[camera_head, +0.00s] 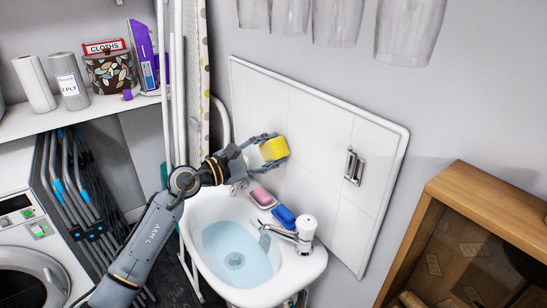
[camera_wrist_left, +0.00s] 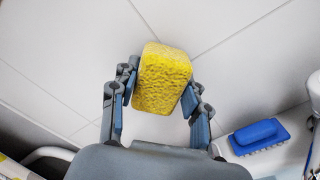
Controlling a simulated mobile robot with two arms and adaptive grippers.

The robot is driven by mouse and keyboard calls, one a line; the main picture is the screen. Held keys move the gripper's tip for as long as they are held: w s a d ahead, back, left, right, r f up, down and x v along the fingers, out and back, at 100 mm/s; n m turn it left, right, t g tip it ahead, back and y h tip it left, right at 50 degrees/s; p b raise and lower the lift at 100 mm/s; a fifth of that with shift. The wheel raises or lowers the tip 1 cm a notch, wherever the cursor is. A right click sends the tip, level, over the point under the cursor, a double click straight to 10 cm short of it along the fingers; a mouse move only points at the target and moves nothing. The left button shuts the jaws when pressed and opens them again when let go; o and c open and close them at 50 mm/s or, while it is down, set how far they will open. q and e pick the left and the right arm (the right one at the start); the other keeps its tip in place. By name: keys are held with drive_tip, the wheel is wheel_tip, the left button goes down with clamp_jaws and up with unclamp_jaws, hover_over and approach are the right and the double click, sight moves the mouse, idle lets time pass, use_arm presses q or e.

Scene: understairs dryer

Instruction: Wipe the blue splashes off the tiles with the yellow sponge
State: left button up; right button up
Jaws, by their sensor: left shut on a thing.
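My left gripper (camera_head: 275,150) is shut on the yellow sponge (camera_head: 272,147), in front of the white tiles (camera_head: 318,130) and above the basin. In the left wrist view, the sponge (camera_wrist_left: 162,75) sits between the two fingers, with the tiles (camera_wrist_left: 240,65) behind it. I cannot tell whether the sponge touches the tiles. I see no blue splashes on the visible tiles in either view. The sponge and the gripper hide part of the tiles. My right gripper is not in view.
A metal handle (camera_head: 354,166) is on the tiles. A wooden cabinet (camera_head: 490,205) stands right.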

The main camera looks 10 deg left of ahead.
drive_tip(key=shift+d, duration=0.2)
use_arm(q)
drive_tip(key=shift+s+a+f, duration=0.1)
drive_tip(key=shift+s+a, duration=0.25)
drive_tip(key=b+v, duration=0.1)
drive_tip(key=v, duration=0.1)
drive_tip(key=shift+s+a, duration=0.25)
drive_tip(key=shift+v, duration=0.75)
drive_tip(key=shift+s+a+b, duration=0.15)
drive_tip(key=shift+s+b, duration=0.05)
drive_tip(key=shift+b, duration=0.15)
drive_tip(key=shift+s+a, duration=0.1)
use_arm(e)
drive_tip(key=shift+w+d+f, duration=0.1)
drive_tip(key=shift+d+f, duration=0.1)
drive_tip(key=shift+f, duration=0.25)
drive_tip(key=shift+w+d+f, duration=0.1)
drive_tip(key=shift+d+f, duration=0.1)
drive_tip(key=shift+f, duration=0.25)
